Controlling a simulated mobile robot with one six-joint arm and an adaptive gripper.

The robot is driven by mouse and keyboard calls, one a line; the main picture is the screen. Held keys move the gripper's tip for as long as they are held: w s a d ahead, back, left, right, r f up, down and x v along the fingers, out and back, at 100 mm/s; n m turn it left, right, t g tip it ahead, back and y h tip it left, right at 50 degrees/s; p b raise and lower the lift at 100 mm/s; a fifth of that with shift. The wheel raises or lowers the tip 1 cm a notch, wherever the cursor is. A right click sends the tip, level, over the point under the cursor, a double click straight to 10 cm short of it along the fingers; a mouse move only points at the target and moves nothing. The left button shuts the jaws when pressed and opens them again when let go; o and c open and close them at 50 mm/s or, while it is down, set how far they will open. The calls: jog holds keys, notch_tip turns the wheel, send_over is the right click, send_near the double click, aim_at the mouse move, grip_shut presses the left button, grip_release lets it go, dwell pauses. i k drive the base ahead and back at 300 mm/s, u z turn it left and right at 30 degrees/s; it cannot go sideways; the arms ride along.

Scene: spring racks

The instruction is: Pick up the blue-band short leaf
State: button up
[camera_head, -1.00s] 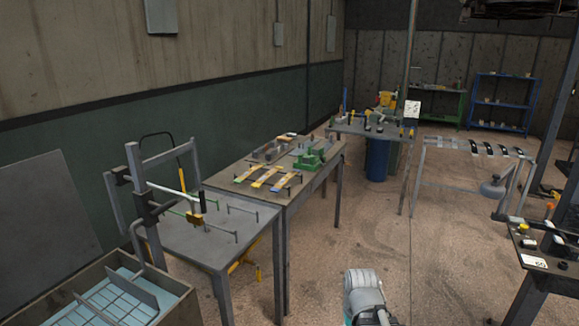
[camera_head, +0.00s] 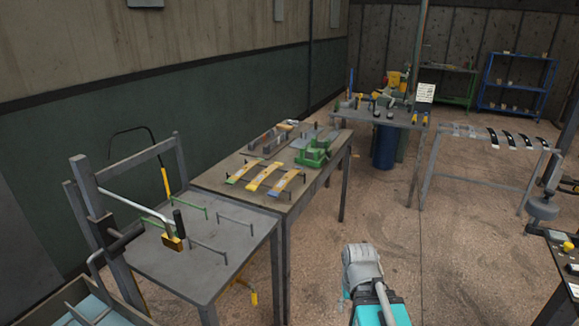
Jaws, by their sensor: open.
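Three curved leaf strips lie side by side on the middle table (camera_head: 222,185). The middle strip (camera_head: 263,176) is mostly yellow. The right strip (camera_head: 285,182) is yellow with a bluish-grey patch. They are too small to tell for certain which is the blue-band short leaf. My grey and teal arm shows at the bottom centre, over the floor and apart from the tables. Its gripper fingers are not visible.
A green block-like fixture (camera_head: 314,153) stands right of the strips. The near table (camera_head: 190,262) carries thin rod stands and a clamp frame. A rack (camera_head: 430,160) at right holds several dark and grey leaves. Open floor (camera_head: 400,245) lies between the tables and this rack.

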aim_at(274, 192)
jog(key=u, duration=0.15)
jog(key=i, duration=1.45)
jog(key=u, duration=0.2)
